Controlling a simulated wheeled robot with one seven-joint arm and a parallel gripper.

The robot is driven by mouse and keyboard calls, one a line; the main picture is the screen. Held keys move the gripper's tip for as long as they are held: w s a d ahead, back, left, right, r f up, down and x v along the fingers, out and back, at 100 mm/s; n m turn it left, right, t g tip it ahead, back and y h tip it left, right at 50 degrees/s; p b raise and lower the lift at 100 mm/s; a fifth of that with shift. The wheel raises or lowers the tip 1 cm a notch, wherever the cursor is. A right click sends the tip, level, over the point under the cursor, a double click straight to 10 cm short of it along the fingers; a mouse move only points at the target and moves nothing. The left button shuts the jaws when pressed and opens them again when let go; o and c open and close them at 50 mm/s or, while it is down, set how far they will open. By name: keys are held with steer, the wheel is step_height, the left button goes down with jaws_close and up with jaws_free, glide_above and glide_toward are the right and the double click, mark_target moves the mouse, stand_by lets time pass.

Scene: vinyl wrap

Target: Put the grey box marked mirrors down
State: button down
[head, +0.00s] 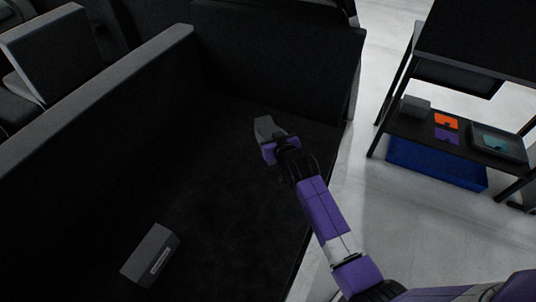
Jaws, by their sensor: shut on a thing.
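My gripper (271,147), at the end of my purple and black arm, is shut on a small grey box (264,127). It holds the box over the dark floor (215,190) of a black, walled space, towards its far right. My wrist hides part of the box, and no marking can be read on it. I cannot tell whether the box touches the floor. A second grey box (151,252) with a pale label lies on the dark floor at the lower left, well apart from my gripper. Its label is too small to read.
A dark wall (90,105) bounds the space on the left, and another (285,65) at the back. Floor between the boxes looks clear. A black shelf unit (410,130) at right bears a grey box (415,106), an orange card (446,121) and a tray (500,143).

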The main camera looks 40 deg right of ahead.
step_height(320, 180, down, 10)
steer(key=shift+b, duration=0.3)
steer(key=shift+f, duration=0.2)
steer(key=c, duration=0.5)
jaws_free()
